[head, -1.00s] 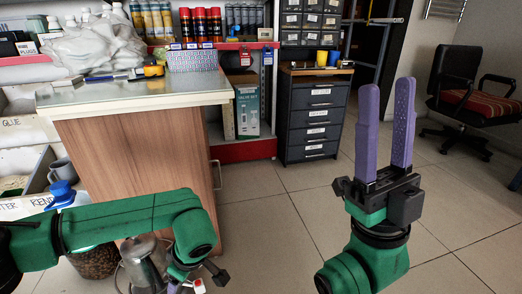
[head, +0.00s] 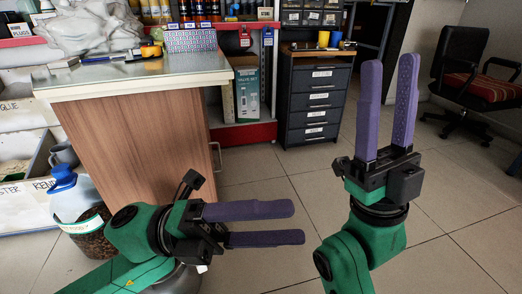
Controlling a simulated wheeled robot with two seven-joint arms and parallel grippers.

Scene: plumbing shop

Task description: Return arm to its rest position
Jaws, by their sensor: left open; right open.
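My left gripper (head: 298,223) is in the lower middle of the head view, with two purple fingers pointing right. The fingers are apart with nothing between them. Its green arm comes in from the lower left, in front of the wooden counter. My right gripper (head: 391,62) is at the right, with its two purple fingers pointing up. Its fingers are apart and empty, over the tiled floor in the picture.
The wooden counter (head: 135,145) with a glass top stands at left. A blue-capped container (head: 72,200) stands beside it, near my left arm. A dark drawer cabinet (head: 313,100) and an office chair (head: 467,85) stand further back. The tiled floor (head: 255,180) between is clear.

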